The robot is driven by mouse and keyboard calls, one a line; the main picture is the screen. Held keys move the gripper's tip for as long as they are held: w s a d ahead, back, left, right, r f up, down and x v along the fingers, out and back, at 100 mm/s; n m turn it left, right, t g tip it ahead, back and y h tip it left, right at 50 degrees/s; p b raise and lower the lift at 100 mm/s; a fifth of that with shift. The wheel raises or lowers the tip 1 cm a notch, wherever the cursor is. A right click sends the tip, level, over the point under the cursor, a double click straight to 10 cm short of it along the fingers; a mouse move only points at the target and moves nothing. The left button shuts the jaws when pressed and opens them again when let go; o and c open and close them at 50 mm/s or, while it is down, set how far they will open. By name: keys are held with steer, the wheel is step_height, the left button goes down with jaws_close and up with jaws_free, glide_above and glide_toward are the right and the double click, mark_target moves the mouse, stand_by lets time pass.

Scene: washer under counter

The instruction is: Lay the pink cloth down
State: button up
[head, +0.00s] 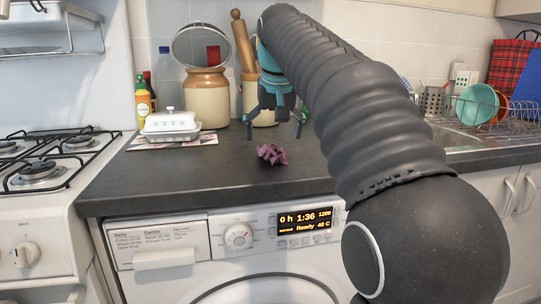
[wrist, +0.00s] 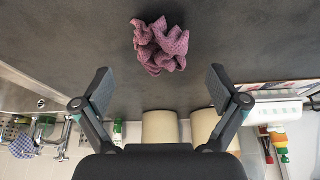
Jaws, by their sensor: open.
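The pink cloth (head: 272,154) lies crumpled in a small heap on the dark counter (head: 200,180), above the washer's control panel. It also shows in the wrist view (wrist: 161,46) as a loose bunch on the bare counter top. My gripper (head: 275,124) is open and empty, a little above the counter and behind the cloth in the head view. In the wrist view the fingers (wrist: 160,88) are spread wide, and the cloth is apart from both.
Stoneware jars (head: 206,98) stand behind my gripper. A gas hob (head: 50,160) is at far left, a dish rack (head: 495,110) and sink at right. The counter around the cloth is clear.

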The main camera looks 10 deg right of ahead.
mark_target(272, 147)
steer(key=shift+b+x, duration=0.35)
steer(key=shift+x, duration=2)
steer(key=c, duration=0.9)
steer(key=shift+o, duration=0.2)
